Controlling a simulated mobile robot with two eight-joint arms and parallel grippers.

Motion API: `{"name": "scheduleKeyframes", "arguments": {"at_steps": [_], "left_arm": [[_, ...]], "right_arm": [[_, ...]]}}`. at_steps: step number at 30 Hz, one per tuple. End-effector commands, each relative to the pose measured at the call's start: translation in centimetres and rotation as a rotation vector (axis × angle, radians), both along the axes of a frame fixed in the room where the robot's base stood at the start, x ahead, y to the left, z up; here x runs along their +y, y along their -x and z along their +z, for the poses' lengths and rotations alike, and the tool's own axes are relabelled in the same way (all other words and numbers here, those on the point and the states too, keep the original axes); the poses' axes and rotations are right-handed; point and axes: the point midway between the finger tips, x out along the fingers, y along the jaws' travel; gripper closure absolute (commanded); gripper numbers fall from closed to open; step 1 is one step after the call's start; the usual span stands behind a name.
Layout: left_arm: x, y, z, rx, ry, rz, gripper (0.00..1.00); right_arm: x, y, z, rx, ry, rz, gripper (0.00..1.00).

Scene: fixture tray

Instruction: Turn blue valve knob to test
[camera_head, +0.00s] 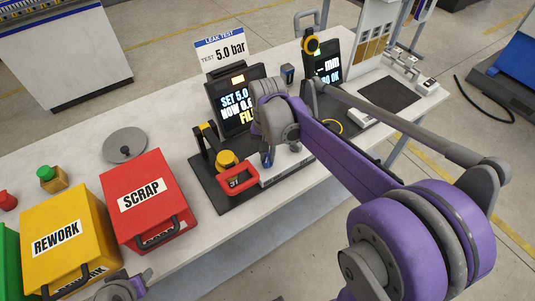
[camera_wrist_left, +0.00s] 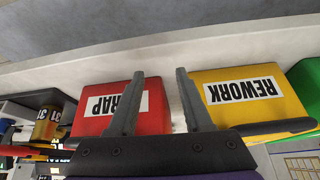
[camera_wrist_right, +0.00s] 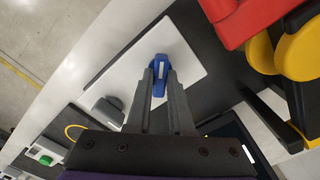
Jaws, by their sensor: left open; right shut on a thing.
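The blue valve knob (camera_wrist_right: 178,45) shows in the right wrist view as a bar with a white stripe, on a light plate (camera_wrist_right: 130,75). My right gripper (camera_wrist_right: 160,82) is shut on the knob, with a finger on each side of it. In the head view only a bit of the blue knob (camera_head: 267,160) shows under my right gripper (camera_head: 272,152). I cannot read the plate's position labels. My left gripper (camera_wrist_left: 160,74) is open and empty, near the scrap and rework boxes.
A leak tester screen (camera_head: 232,108) reads SET 5.0 and FILL, beneath a 5.0 bar sign (camera_head: 222,52). A red-handled clamp (camera_head: 238,180) with yellow parts stands left of the knob. A red scrap box (camera_head: 150,215) and yellow rework box (camera_head: 65,240) are farther left.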

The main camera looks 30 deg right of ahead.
Motion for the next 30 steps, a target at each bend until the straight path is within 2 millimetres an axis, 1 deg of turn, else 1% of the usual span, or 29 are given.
{"name": "scheduleKeyframes", "arguments": {"at_steps": [9, 23, 24, 28, 29, 30], "left_arm": [[0.00, 0.07, -0.19, 0.001, 0.000, 0.000, 0.50], [0.00, 0.07, -0.21, 0.001, 0.000, 0.000, 0.50], [0.00, 0.07, -0.21, 0.001, 0.000, 0.000, 0.50], [0.00, 0.07, -0.21, 0.001, 0.000, 0.000, 0.50], [0.00, 0.07, -0.21, 0.001, 0.000, 0.000, 0.50], [0.00, 0.07, -0.21, 0.001, 0.000, 0.000, 0.50]], "right_arm": [[-0.02, -0.02, 0.04, -0.001, 0.001, -0.098, 1.00], [-0.03, -0.03, 0.06, -0.001, 0.001, -0.111, 1.00], [-0.03, -0.03, 0.06, -0.001, 0.001, -0.110, 0.77], [-0.02, -0.02, 0.04, -0.001, 0.001, -0.110, 0.53], [-0.02, -0.02, 0.04, -0.001, 0.001, -0.110, 0.50], [-0.01, -0.02, 0.03, -0.001, 0.001, -0.110, 0.50]]}}
